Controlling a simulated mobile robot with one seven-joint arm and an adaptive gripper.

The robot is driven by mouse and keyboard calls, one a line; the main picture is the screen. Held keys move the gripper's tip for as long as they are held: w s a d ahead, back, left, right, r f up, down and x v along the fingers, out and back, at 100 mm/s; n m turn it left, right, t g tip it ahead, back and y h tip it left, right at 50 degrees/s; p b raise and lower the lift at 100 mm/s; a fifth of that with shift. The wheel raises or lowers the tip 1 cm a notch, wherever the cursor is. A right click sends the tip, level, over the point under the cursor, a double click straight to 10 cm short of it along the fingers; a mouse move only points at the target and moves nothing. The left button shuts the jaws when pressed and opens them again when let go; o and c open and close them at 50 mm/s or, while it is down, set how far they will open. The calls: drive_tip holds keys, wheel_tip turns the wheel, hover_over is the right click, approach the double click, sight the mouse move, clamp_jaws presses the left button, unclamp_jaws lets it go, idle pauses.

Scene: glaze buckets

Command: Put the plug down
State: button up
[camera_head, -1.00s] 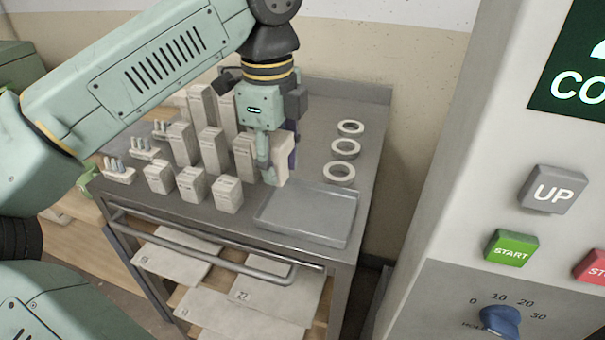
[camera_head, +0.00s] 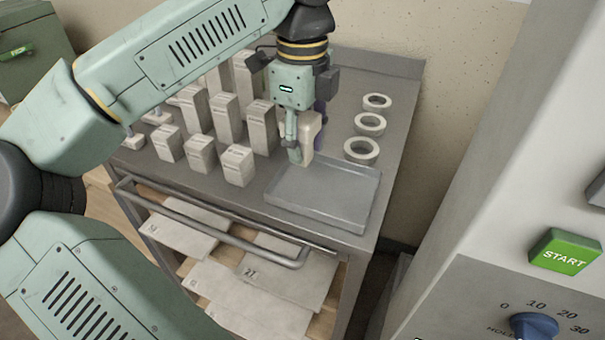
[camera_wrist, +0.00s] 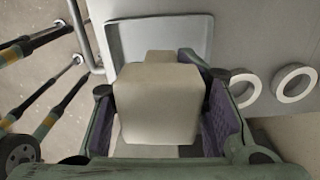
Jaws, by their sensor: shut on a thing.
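The plug, a pale beige block (camera_wrist: 160,105), is between the purple-padded fingers of my gripper (camera_head: 304,148), which is shut on it. It also shows in the head view (camera_head: 310,132), upright, at the back edge of a shallow grey tray (camera_head: 345,212) on the metal cart. My gripper points down over the cart top, just behind the tray. In the wrist view the tray (camera_wrist: 205,30) lies beyond the plug. Whether the plug's bottom touches the cart top cannot be told, as the fingers partly hide it.
Several pale blocks (camera_head: 237,165) of different heights stand in rows left of my gripper. Three white rings (camera_head: 361,150) lie to its right. The tray looks empty. A rail (camera_head: 215,228) runs along the cart's front. A control panel (camera_head: 520,220) stands at the right.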

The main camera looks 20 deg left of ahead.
sight(302, 117)
drive_tip(key=shift+f+b, duration=1.35)
drive_tip(key=shift+f, duration=1)
drive_tip(key=shift+f, duration=0.1)
drive_tip(key=shift+f+b, duration=0.15)
drive_tip(key=shift+b, duration=0.15)
drive_tip(key=o, duration=1.3)
drive_tip(key=shift+p, duration=0.4)
wheel_tip(302, 117, up, 11)
drive_tip(key=p, duration=0.6)
drive_tip(key=shift+d, duration=0.1)
